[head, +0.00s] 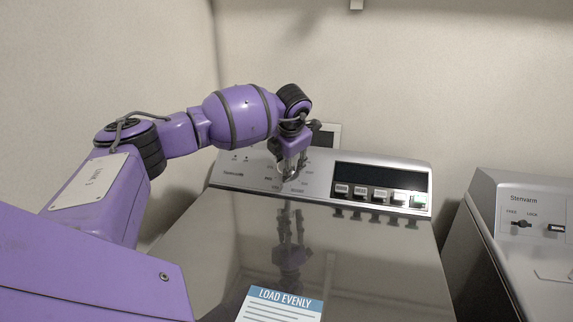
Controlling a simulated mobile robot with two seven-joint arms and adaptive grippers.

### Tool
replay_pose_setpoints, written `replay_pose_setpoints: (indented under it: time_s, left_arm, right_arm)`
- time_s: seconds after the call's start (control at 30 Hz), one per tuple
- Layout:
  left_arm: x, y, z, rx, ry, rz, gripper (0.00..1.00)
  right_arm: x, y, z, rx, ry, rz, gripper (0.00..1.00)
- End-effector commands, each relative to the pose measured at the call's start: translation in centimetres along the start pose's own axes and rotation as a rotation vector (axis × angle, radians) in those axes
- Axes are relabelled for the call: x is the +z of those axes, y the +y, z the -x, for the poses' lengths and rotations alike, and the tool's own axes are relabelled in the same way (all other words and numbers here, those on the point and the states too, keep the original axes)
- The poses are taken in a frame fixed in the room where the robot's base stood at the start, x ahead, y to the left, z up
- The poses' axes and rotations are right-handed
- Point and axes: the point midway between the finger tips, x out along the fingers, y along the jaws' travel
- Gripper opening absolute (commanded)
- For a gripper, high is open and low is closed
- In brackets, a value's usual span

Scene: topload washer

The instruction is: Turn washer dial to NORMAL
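The washer's control panel (325,197) runs along the back of the machine, above a shiny lid (365,270). My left gripper (289,177) is at the left half of this panel, pointing down, where small printed dial labels surround it. The dial itself is hidden behind the gripper or too small to make out, so its setting cannot be read. I cannot tell whether the fingers touch the dial or whether they are open or shut. My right gripper is not in view.
A row of buttons (380,194) sits under a dark display (382,178) on the panel's right. A label reading LOAD EVENLY (282,302) lies on the lid. A second machine (530,235) stands at the right. The wall is close behind.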

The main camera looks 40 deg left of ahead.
Motion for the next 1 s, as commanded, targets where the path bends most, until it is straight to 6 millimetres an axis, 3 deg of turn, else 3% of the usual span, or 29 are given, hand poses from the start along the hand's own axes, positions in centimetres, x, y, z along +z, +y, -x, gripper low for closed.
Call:
replay_pose_setpoints:
  time_s: [0.4, 0.9, 0.93, 1.0]
  left_arm:
    - [0.2, 0.4, 0.3, 0.059, -0.005, -0.165, 0.12]
    - [0.3, 0.49, 0.41, 0.066, -0.008, -0.182, 0.12]
    - [0.31, 0.49, 0.41, 0.066, -0.008, -0.181, 0.41]
    - [0.31, 0.47, 0.42, 0.066, -0.009, -0.182, 0.5]
  right_arm:
    - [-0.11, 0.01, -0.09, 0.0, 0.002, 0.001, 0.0]
    - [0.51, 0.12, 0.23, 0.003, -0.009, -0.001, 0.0]
    - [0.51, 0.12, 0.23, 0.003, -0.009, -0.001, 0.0]
    - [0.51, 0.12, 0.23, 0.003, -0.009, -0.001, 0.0]
